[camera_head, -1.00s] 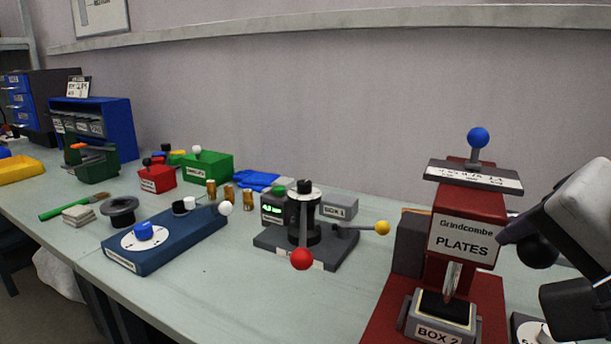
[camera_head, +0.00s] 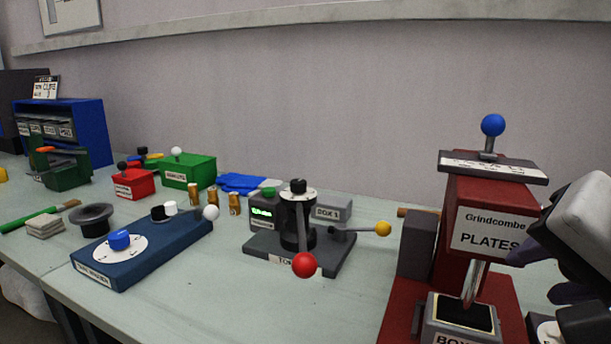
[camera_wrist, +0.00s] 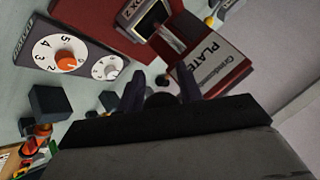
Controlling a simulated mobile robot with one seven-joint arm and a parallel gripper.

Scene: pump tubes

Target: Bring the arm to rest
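My gripper (camera_head: 537,276) is at the right edge of the head view, beside the red press (camera_head: 498,200) labelled Grindcombe PLATES. In the wrist view my gripper (camera_wrist: 160,80) shows two dark fingers spread apart. A round black knob (camera_wrist: 160,99) shows between the finger bases; I cannot tell whether the fingers touch it. The rest of my arm is cut off by the picture's edge.
A box (camera_head: 462,319) sits at the press's foot. A dial unit (camera_wrist: 68,48) is near my gripper in the wrist view. A grey stand with a red ball lever (camera_head: 304,265) and a blue dial base (camera_head: 130,262) stand left. Bench front centre (camera_head: 250,310) is clear.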

